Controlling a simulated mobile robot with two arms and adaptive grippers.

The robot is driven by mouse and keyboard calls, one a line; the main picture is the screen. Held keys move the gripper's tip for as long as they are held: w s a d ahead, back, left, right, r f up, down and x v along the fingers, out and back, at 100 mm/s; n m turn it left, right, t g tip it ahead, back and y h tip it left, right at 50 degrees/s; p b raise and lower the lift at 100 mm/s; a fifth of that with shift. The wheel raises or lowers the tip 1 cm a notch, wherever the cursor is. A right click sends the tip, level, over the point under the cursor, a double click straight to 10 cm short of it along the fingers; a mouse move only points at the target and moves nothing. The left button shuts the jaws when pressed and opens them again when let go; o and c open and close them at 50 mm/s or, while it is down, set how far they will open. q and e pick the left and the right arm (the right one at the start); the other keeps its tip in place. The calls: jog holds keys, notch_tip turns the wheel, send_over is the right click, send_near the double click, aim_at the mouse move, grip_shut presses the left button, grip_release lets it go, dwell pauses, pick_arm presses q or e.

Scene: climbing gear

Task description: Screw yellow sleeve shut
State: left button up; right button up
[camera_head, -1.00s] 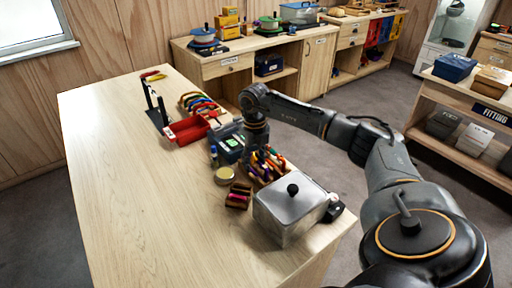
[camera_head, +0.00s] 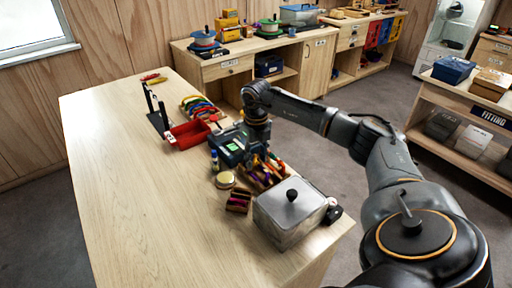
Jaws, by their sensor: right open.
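My right gripper (camera_head: 259,151) hangs down from my right arm over the right side of the workbench. It is open, between the dark device and the wooden rack; its fingertips are small and hard to make out. The wooden rack (camera_head: 262,181) holds several small coloured items, some yellow or orange, some purple. I cannot tell which of them, if any, bears the yellow sleeve, nor whether a sleeve is open or shut. A red and yellow item (camera_head: 153,78) lies at the bench's far end. My left gripper is not in view.
A lidded metal box (camera_head: 290,211) stands near the front right corner. A dark device with a green screen (camera_head: 231,147), red tray (camera_head: 188,135), black stand (camera_head: 157,113), coloured arcs (camera_head: 200,107), round tin (camera_head: 225,180) and small brown holder (camera_head: 238,200) share the bench (camera_head: 130,190). Its left side is clear.

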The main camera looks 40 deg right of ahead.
jog(key=shift+w+a+p, duration=0.2)
jog(key=shift+a+p, duration=0.2)
jog(key=shift+a, duration=1.2)
jog(key=shift+f, duration=0.2)
jog(key=shift+f+b, duration=1)
jog(key=shift+f, duration=0.3)
jog(key=shift+s+d+b, duration=0.2)
jog(key=shift+d+b, duration=0.1)
jog(key=shift+d, duration=1.3)
jog(key=shift+r, duration=0.2)
jog(key=shift+r+p, duration=1.05)
jog(key=shift+r, duration=0.2)
